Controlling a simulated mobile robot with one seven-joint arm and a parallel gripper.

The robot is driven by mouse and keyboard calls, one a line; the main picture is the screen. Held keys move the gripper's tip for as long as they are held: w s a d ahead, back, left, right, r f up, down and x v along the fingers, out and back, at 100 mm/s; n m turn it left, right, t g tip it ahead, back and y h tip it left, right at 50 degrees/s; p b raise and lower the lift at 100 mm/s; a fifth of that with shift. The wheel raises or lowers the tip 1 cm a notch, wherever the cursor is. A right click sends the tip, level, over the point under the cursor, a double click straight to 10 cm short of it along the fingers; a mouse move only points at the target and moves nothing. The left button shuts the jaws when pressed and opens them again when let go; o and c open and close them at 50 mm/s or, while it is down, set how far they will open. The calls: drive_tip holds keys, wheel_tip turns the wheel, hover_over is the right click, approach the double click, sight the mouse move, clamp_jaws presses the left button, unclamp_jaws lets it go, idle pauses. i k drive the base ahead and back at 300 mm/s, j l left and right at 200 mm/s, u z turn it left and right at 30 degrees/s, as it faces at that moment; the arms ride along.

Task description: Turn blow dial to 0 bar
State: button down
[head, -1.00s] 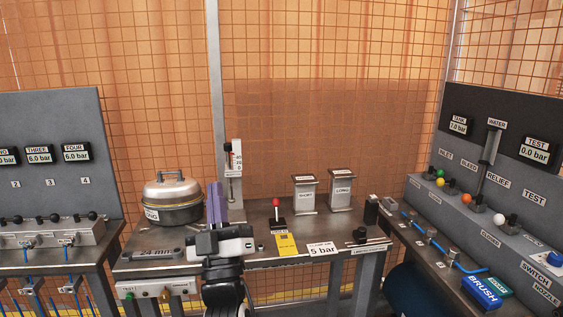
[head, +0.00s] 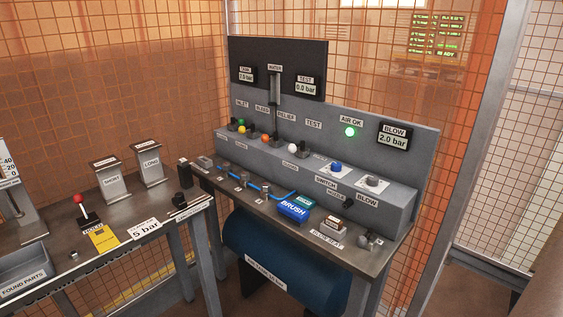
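The blow dial (head: 372,182) is a small grey knob on a white plate, at the right end of the grey test panel, above a BLOW label (head: 367,199). Its pointer setting is too small to read. The BLOW display (head: 394,137) above it reads 2.0 bar. A green AIR OK lamp (head: 350,132) is lit to the left of the display. My gripper is not in this view.
A blue button (head: 336,167) sits left of the dial, and a black nozzle (head: 348,204) is below it. A blue brush block (head: 294,209) and a blow seat (head: 333,226) stand on the bench ledge. A blue tank (head: 285,265) is underneath. Wire mesh stands behind.

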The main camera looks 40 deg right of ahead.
sight(372, 181)
drive_tip(key=z, duration=1.3)
